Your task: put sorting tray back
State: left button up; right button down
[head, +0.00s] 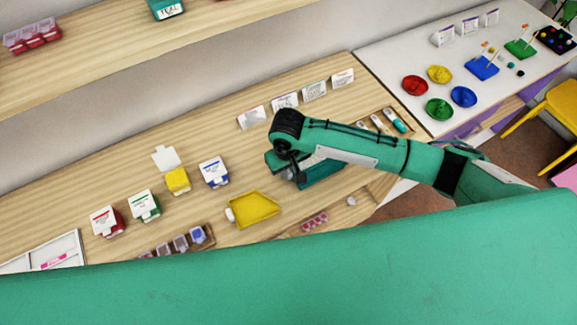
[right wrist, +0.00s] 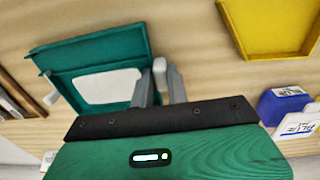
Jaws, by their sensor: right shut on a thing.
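A teal sorting tray (head: 322,172) is partly hidden behind my right arm in the head view. In the right wrist view the teal tray (right wrist: 58,60) shows its raised rim and a pale patch inside. My right gripper (head: 289,172) is at the tray's left end. I cannot tell whether the tray touches the wood. A yellow tray (head: 255,208) lies on the counter, left of the gripper. My left gripper is not in view.
Yellow (head: 177,181), blue (head: 214,173), green (head: 145,206) and red (head: 107,222) boxes stand to the left. White cards (head: 314,91) stand along the back. Tools (head: 395,120) lie in a holder to the right. Bare wood lies between the cards and the yellow tray.

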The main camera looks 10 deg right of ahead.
jog(key=c, duration=1.4)
grip_release()
jog(key=shift+f, duration=0.1)
jog(key=shift+o, duration=0.2)
jog(key=shift+r, duration=0.55)
notch_tip(320, 180, up, 11)
jog(key=b, duration=0.3)
jog(key=shift+a, duration=0.15)
jog(key=shift+r, duration=0.1)
